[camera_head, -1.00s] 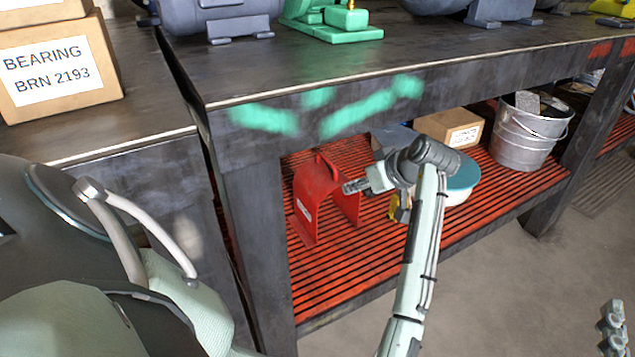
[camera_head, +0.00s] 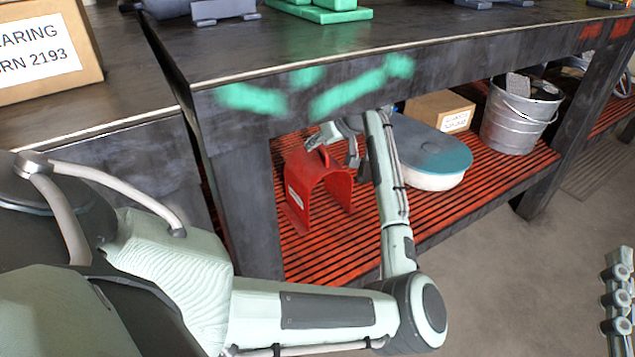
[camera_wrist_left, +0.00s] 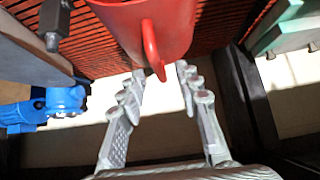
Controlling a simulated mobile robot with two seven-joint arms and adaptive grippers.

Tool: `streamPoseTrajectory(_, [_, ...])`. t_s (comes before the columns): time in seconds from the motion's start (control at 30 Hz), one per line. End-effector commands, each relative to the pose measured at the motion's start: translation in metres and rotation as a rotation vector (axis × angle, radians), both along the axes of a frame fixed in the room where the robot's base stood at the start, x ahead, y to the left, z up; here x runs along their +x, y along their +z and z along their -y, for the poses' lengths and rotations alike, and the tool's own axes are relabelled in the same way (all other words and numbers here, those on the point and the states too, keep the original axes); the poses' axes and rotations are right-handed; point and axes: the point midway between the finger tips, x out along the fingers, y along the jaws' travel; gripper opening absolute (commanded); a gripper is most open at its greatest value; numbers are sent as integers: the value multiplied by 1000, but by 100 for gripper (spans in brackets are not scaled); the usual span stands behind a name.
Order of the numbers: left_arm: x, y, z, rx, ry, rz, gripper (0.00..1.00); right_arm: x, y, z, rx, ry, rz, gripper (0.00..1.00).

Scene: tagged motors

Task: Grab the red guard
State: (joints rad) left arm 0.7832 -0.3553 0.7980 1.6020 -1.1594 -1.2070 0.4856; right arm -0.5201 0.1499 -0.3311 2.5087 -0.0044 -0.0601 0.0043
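The red guard (camera_head: 326,185), a curved shell with a loop handle on top, stands on the slatted lower shelf under the workbench. My left gripper (camera_head: 332,149) is at the top of the guard, by its handle. In the left wrist view the gripper (camera_wrist_left: 161,72) is open, its two fingers spread. The red guard (camera_wrist_left: 170,25) lies ahead of them there, and its handle points into the gap between the fingertips. I see no finger closed on it. My right gripper (camera_head: 617,300) shows partly at the right edge; its opening is unclear.
The workbench edge (camera_head: 330,90) overhangs the shelf (camera_head: 430,215), close above my left gripper. A bench leg (camera_head: 245,210) stands left of the guard. A teal-lidded container (camera_head: 435,150), a cardboard box (camera_head: 440,110) and a metal bucket (camera_head: 518,118) stand to the right.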

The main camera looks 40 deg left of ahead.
Motion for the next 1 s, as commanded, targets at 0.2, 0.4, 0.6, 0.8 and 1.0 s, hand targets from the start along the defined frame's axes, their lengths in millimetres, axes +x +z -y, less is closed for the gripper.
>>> streamPoseTrajectory(0.2, [4, -20, -14, -2, -2, -3, 33, -4, 12, 2, 30, -2, 78, 40])
streamPoseTrajectory(0.4, [4, -20, -15, -2, -2, -3, 33, -4, 13, 2, 32, -3, 82, 40])
streamPoseTrajectory(0.6, [4, -20, -14, -2, -1, -4, 12, -4, 13, 2, 31, -3, 81, 40])
streamPoseTrajectory(0.8, [4, -20, -14, -3, -1, -4, 0, -4, 13, 2, 32, -3, 81, 40])
streamPoseTrajectory(1.0, [4, -20, -14, -3, -1, -4, 0, -4, 13, 2, 32, -3, 81, 40])
